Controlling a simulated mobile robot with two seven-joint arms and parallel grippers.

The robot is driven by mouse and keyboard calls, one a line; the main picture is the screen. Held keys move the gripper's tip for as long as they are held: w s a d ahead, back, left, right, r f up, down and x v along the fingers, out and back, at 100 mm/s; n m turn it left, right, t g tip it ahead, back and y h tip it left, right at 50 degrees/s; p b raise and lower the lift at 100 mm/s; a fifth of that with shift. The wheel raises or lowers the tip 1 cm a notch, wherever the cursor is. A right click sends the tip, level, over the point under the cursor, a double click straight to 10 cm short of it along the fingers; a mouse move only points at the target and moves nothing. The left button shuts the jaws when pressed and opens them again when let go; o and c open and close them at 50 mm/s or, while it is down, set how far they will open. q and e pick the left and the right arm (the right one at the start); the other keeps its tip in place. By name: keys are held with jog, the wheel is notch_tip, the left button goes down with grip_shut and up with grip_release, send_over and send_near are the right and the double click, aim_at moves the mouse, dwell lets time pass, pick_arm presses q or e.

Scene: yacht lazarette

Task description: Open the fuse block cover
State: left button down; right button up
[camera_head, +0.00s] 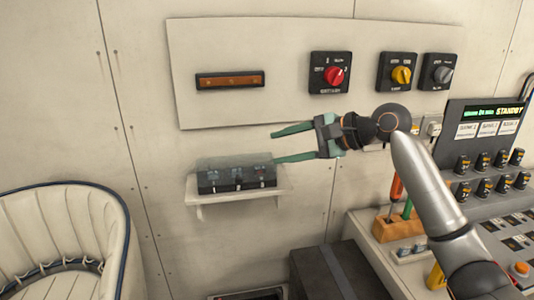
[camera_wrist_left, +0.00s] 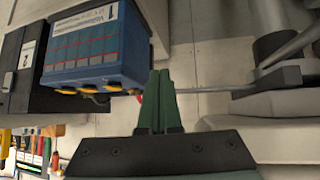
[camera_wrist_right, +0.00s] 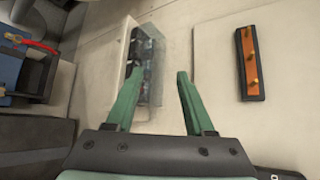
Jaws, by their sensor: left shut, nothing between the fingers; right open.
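The black fuse block (camera_head: 236,181) sits on a small white wall shelf, with a clear cover (camera_head: 232,162) over it that looks closed. In the right wrist view the fuse block (camera_wrist_right: 138,45) and the clear cover (camera_wrist_right: 153,62) are ahead, partly behind the left-hand finger. My right gripper (camera_head: 274,146) is open and empty, pointing left, just right of and above the cover; its green fingers (camera_wrist_right: 160,75) also show in the right wrist view. Contact with the cover cannot be told. My left gripper (camera_wrist_left: 160,73) is shut and empty, outside the head view.
The shelf (camera_head: 210,199) juts from the wall. Above are a bus bar (camera_head: 230,79) and rotary switches (camera_head: 330,73). A console (camera_head: 490,185) and a wooden tool block (camera_head: 398,229) stand right, a seat (camera_head: 65,235) left. A blue battery (camera_wrist_left: 95,45) is near my left gripper.

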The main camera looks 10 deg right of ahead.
jog(key=shift+s+d+r, duration=0.15)
jog(key=shift+s+d, duration=0.1)
jog(key=shift+d, duration=0.05)
